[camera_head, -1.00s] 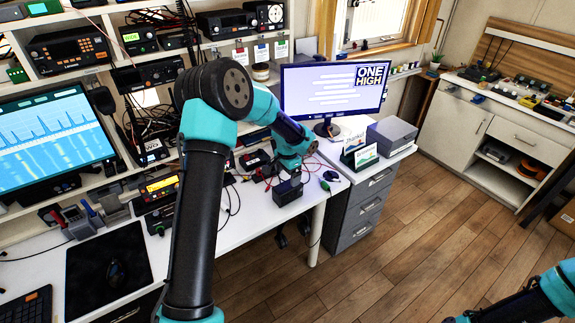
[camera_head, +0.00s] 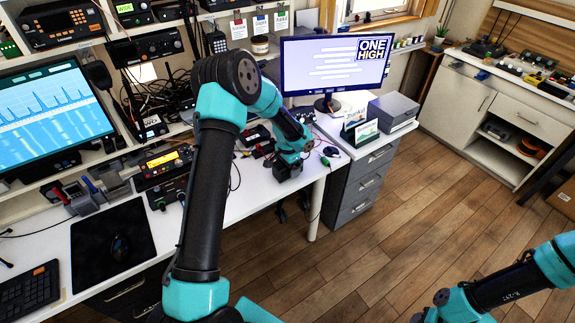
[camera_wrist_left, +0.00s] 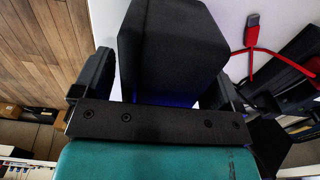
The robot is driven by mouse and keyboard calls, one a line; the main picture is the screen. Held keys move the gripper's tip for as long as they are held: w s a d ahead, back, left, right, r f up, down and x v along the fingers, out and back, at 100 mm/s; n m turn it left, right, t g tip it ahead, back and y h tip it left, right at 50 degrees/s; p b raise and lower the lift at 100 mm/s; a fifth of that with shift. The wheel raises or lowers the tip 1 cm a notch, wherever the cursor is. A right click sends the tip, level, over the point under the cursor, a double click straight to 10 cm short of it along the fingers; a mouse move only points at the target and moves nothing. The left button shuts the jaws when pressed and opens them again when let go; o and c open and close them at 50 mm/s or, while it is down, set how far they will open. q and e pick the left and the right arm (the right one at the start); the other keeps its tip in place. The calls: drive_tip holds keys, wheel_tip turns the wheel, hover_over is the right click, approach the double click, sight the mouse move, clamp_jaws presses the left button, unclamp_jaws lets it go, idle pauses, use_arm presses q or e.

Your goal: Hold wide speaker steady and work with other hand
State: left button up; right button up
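The wide speaker (camera_head: 282,173) is a dark box on the white desk near its right end, partly covered by my left gripper (camera_head: 289,160) in the head view. In the left wrist view the black speaker (camera_wrist_left: 172,45) lies between the two dark fingers. The fingers are wide apart, with slivers of white desk showing beside the box, so I see no firm grip. My right arm comes in at the lower right of the head view over the floor; its gripper is not visible.
A monitor (camera_head: 336,66), a small photo card (camera_head: 366,132) and a grey box (camera_head: 393,110) stand right of the speaker. Radios (camera_head: 166,162) and cables lie left of it. A red cable (camera_wrist_left: 252,35) runs close by the right finger. The floor (camera_head: 400,215) is open.

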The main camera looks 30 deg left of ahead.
use_arm(q)
drive_tip(key=c, duration=1.2)
drive_tip(key=shift+o, duration=0.2)
use_arm(e)
drive_tip(key=shift+c, duration=0.4)
clamp_jaws()
idle(1.1)
